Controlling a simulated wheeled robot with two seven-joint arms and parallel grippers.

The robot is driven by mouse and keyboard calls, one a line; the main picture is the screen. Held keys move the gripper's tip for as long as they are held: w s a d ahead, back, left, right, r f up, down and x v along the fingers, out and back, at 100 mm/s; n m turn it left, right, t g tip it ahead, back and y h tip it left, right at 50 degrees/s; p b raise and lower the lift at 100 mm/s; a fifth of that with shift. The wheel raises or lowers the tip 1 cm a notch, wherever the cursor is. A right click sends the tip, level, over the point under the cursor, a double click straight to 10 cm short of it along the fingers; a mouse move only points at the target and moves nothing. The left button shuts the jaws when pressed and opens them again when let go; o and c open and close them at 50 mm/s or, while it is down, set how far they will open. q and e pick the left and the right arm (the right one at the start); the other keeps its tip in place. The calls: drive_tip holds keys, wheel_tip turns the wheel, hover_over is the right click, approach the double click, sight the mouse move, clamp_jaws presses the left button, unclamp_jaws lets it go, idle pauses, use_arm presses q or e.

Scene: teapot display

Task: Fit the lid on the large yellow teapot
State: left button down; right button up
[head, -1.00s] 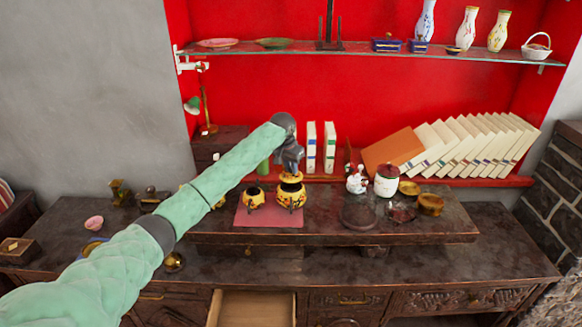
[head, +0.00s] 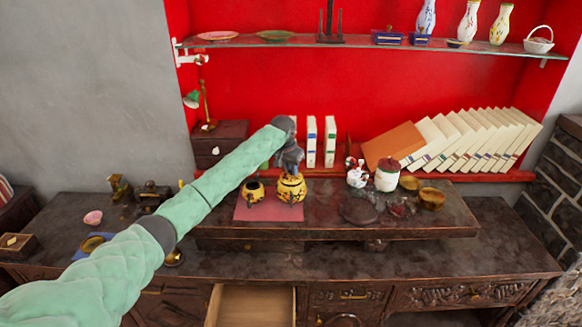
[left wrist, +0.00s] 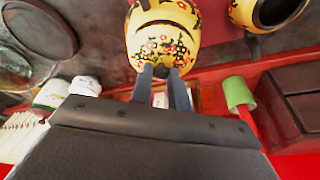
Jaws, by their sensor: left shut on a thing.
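The large yellow teapot (head: 291,190) stands on a pinkish-red mat (head: 268,213) on the raised dark table. My left gripper (head: 291,171) points down directly over it, shut on the lid. The lid sits at the teapot's mouth, with no clear gap visible in the head view; whether it is fully seated I cannot tell. In the left wrist view the fingers (left wrist: 165,82) meet the flowered yellow lid (left wrist: 165,52), and the knob is hidden between them. My right gripper is not in view.
A smaller yellow teapot (head: 252,191) with a dark open mouth stands close on the left. A white-and-red figurine (head: 356,176), a lidded jar (head: 387,177) and brass bowls (head: 431,198) stand to the right. Books (head: 330,141) are behind. An open drawer (head: 252,305) is in front.

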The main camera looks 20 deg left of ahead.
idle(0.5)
use_arm(q)
drive_tip(key=shift+f, duration=0.2)
drive_tip(key=c, duration=1.3)
unclamp_jaws()
drive_tip(key=shift+o, duration=0.2)
